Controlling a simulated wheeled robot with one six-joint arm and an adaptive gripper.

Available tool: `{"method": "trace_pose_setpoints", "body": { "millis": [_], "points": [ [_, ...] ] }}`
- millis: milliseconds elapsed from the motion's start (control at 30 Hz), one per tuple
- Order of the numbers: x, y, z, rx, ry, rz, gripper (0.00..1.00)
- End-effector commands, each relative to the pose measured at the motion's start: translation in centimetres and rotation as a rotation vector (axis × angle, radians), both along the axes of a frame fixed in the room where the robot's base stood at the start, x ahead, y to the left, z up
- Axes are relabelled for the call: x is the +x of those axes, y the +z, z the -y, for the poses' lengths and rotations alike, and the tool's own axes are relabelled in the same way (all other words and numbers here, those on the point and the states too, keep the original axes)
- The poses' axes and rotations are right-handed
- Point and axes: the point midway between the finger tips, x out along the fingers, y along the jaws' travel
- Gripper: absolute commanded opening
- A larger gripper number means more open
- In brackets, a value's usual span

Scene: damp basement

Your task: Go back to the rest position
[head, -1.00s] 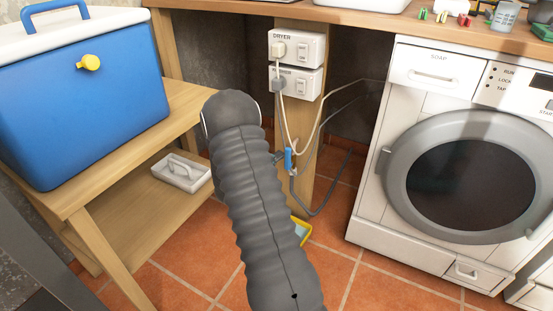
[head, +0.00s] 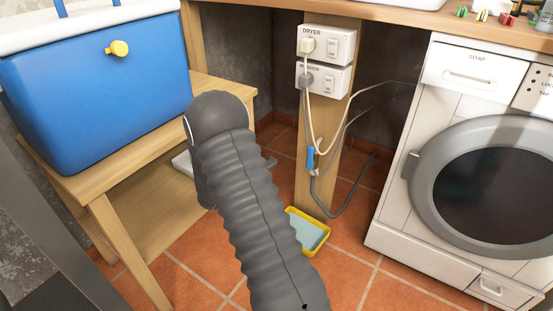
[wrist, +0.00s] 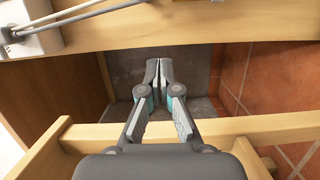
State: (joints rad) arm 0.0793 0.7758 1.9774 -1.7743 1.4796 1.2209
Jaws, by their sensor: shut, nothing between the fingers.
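My gripper (wrist: 160,78) shows in the wrist view with its two fingertips together and nothing between them. It is in front of a wooden post that runs across the top of that view, above pale wooden rails (wrist: 225,127). In the head view my grey ribbed arm reaches up the middle of the picture, and the gripper itself is hidden behind it.
A blue cooler (head: 95,95) stands on a wooden bench (head: 110,185) at the left. A post carries the dryer and washer switches (head: 327,62) with hanging cords. A yellow tray (head: 310,232) lies on the tiled floor. A washing machine (head: 440,200) stands right.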

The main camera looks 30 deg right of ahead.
Motion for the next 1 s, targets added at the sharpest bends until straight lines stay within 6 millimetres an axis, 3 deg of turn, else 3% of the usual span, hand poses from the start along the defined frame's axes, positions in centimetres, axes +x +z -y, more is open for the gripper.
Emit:
{"method": "trace_pose_setpoints", "body": {
  "millis": [333,500,633,733,867,1000],
  "points": [
    [0.0,0.0,-0.7,-0.004,0.002,-0.019,0.0],
    [-0.6,-1.2,-0.7,0.03,-0.015,-0.159,0.0],
    [-4.1,-4.3,-0.9,0.143,-0.104,-0.349,0.0],
    [-7.1,-5.5,-1.5,0.245,-0.171,-0.456,0.0],
    [-10.8,-5.2,-2.9,0.397,-0.243,-0.537,0.0],
    [-14.3,-3.4,-5.4,0.584,-0.289,-0.575,0.0]
  ]
}}
